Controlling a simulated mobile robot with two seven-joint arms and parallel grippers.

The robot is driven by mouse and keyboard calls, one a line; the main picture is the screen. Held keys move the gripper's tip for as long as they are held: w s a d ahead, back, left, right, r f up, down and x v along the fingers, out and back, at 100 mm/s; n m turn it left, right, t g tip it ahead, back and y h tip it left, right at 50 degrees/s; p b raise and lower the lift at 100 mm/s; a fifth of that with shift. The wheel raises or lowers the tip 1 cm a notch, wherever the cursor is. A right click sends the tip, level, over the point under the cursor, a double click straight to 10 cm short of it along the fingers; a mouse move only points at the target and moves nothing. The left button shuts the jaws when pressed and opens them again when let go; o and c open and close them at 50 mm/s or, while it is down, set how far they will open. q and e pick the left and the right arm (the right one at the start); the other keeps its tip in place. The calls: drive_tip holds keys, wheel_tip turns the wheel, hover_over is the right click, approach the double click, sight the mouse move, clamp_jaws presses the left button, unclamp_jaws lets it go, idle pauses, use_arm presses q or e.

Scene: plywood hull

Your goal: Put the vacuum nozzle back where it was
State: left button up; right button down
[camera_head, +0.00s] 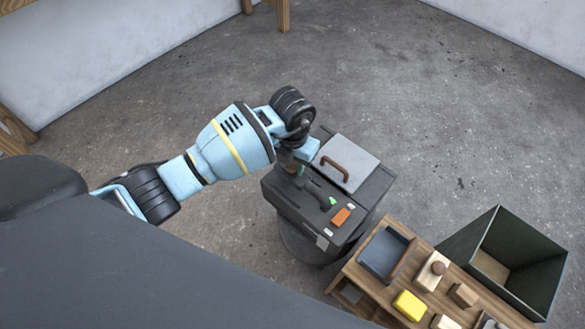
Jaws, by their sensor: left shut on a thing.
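A dark vacuum unit (362,208) stands on the floor at the middle, with a grey lid and brown handle on its top. My left gripper (295,168) reaches in from the left and is over the left part of the vacuum's top. It is shut on a dark piece that seems to be the vacuum nozzle (316,193), low over or touching the top; I cannot tell which. The wrist and fingers hide much of it. My right gripper is not in view.
A wooden bench (350,276) at the lower right holds a dark tray (383,253), a yellow block (409,305) and several wooden pieces. A dark open bin (545,262) stands to its right. The concrete floor behind the vacuum is clear.

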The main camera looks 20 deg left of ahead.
sight(292, 170)
use_arm(q)
drive_tip(key=shift+f+b, duration=0.3)
drive_tip(key=shift+f, duration=1.2)
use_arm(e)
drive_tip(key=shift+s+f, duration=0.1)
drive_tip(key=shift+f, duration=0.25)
use_arm(q)
drive_tip(key=shift+f, duration=0.15)
drive_tip(key=o, duration=0.9)
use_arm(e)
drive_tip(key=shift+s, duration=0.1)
use_arm(q)
drive_tip(key=shift+o, duration=0.2)
wheel_tip(292, 170, up, 12)
drive_tip(key=shift+r+p, duration=0.15)
drive_tip(key=shift+p, duration=1.1)
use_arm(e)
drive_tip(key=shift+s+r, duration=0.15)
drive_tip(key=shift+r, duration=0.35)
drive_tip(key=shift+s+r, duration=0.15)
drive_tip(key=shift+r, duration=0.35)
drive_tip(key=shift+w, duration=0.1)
